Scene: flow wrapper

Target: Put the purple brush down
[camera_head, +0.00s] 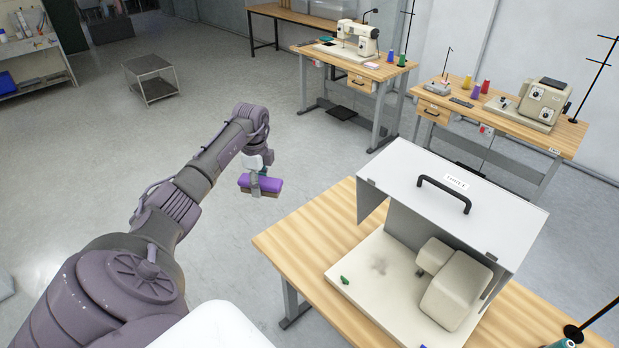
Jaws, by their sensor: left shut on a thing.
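My left gripper (258,175) is at the end of my left arm, which reaches in from the left. It is shut on the purple brush (262,184). The brush is held level in the air above the floor, apart from the near wooden table (285,228), to its left. The brush has a purple body with a brown underside. The fingers partly cover it. My right gripper is not in view.
A white hinged machine cover (405,170) with a black handle (444,194) stands open over a beige machine (455,290) on the near table. A small green thing (344,280) lies on the machine's base. Sewing tables (360,70) stand behind. A low metal cart (151,80) stands on open floor.

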